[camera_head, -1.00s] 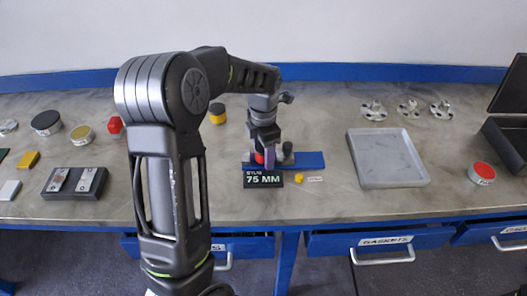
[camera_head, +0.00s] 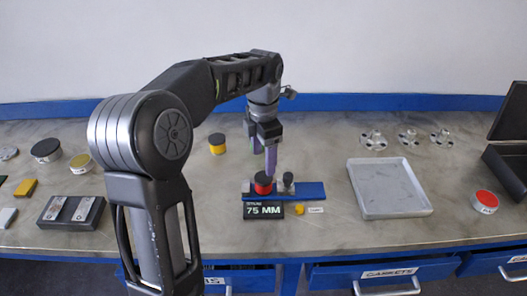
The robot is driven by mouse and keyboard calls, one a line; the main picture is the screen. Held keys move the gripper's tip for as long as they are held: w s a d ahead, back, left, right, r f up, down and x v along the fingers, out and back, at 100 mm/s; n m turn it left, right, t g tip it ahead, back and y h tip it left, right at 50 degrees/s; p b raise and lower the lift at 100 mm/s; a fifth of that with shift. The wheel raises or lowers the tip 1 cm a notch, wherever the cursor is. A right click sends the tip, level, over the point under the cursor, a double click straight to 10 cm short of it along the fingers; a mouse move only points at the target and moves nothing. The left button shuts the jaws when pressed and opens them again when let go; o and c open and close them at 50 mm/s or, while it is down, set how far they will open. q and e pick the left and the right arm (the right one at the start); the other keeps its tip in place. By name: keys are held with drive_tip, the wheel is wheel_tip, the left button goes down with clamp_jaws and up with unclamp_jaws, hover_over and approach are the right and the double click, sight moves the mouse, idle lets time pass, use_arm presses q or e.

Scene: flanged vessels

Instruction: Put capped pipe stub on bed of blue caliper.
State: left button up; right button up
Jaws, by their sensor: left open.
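A short black pipe stub with a red cap (camera_head: 263,184) stands upright on the left part of the blue caliper bed (camera_head: 311,191). A small dark post (camera_head: 289,179) stands on the bed just to its right. The caliper's black display (camera_head: 263,210) in front reads 75 MM. My left gripper (camera_head: 266,161) is open with its purple fingers pointing down, just above and behind the red cap. It appears clear of the stub, though the near finger overlaps it closely in the picture. My right gripper is not in view.
A grey tray (camera_head: 390,188) lies to the right, with several flanged parts (camera_head: 409,138) behind it. A red-topped tin (camera_head: 484,202) and a dark open box (camera_head: 510,158) are at far right. A yellow-and-black cylinder (camera_head: 217,143) stands behind left. A small yellow piece (camera_head: 299,209) lies by the display.

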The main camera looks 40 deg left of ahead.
use_arm(q)
drive_tip(key=shift+r, duration=0.95)
drive_tip(key=shift+f, duration=0.1)
idle(0.8)
